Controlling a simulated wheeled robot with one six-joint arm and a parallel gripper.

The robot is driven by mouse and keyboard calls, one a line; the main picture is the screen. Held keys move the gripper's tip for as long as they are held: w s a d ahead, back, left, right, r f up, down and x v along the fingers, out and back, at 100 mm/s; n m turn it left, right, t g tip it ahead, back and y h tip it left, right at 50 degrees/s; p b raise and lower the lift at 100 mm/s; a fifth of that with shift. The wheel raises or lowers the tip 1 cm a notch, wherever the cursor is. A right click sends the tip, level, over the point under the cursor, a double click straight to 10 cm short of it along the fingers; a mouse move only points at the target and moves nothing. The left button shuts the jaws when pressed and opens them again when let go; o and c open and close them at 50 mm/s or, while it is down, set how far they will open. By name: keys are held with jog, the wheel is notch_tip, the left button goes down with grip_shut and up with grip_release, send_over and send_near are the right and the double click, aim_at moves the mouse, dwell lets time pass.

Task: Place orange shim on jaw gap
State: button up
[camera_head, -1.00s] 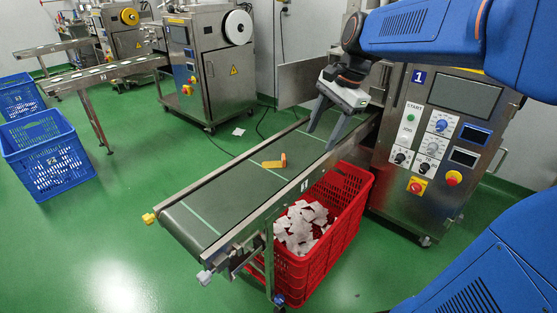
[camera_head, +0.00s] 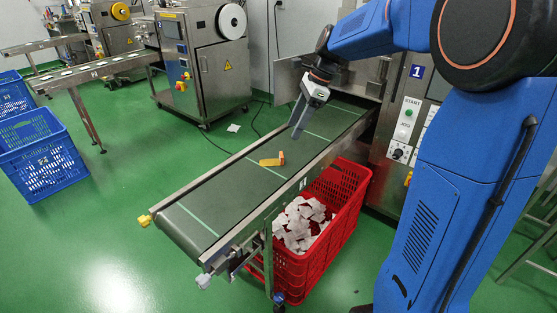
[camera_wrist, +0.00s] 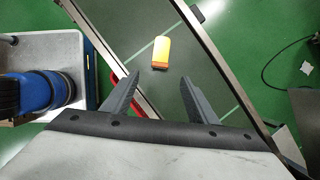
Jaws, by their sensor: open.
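The orange shim (camera_head: 272,161) lies on the green conveyor belt (camera_head: 235,185), near a pale line across the belt. In the wrist view the shim (camera_wrist: 160,51) shows as a small yellow and orange block ahead of the fingertips. My gripper (camera_head: 298,122) is above the belt, beyond the shim and to its right, with its fingers pointing down. The two fingers (camera_wrist: 158,82) are apart with nothing between them. I cannot make out the jaw gap in either view; my arm covers much of the machine marked 1 (camera_head: 408,110).
A red crate (camera_head: 345,215) with several white teabags stands under the belt's near side. Blue crates (camera_head: 45,165) stand on the floor at the left. Another packing machine (camera_head: 215,75) stands behind. Metal rails edge the belt, and its near-left end is bare.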

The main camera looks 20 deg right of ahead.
aim_at(281, 154)
jog(key=x, duration=1.1)
jog(key=shift+d, duration=0.1)
jog(key=c, duration=1.2)
